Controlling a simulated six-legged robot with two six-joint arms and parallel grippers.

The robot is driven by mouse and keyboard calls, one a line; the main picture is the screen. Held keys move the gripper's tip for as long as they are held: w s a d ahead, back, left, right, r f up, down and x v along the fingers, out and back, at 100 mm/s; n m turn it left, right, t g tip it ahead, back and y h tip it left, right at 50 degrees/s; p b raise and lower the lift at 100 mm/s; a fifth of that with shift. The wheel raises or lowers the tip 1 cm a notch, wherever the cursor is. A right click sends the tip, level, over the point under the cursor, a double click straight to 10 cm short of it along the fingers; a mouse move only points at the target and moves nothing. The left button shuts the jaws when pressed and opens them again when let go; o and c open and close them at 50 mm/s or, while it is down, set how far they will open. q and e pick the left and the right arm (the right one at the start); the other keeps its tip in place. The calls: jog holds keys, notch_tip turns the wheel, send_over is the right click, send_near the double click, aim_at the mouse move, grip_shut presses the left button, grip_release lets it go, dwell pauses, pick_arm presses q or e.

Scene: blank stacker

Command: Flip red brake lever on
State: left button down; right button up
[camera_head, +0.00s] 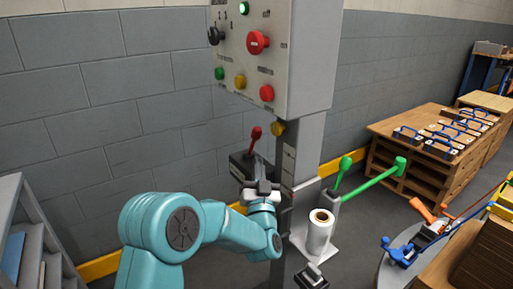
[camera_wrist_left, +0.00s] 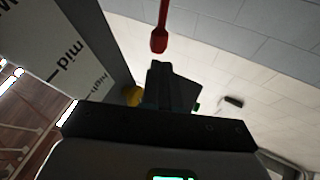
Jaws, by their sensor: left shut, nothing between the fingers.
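The red brake lever (camera_head: 254,139) has a round red knob and stands up from a dark box on the left side of the grey machine column (camera_head: 311,145). My left gripper (camera_head: 259,187) is shut and empty, just below the lever and in front of its dark box. In the left wrist view the lever's red handle (camera_wrist_left: 159,38) hangs in from the top, just beyond the shut fingertips (camera_wrist_left: 160,66). A small gap shows between them, though touching cannot be ruled out. My right gripper is in neither view.
A grey control panel (camera_head: 309,59) with colored buttons hangs above. Green-handled levers (camera_head: 385,167) and a white roll (camera_head: 319,232) stand right of the column. A grey metal shelf (camera_head: 35,237) is at the left. Wooden benches (camera_head: 423,161) stand at the right.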

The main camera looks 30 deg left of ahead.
aim_at(256, 137)
pick_arm(q)
jog(key=x, duration=0.7)
jog(key=shift+a, duration=0.1)
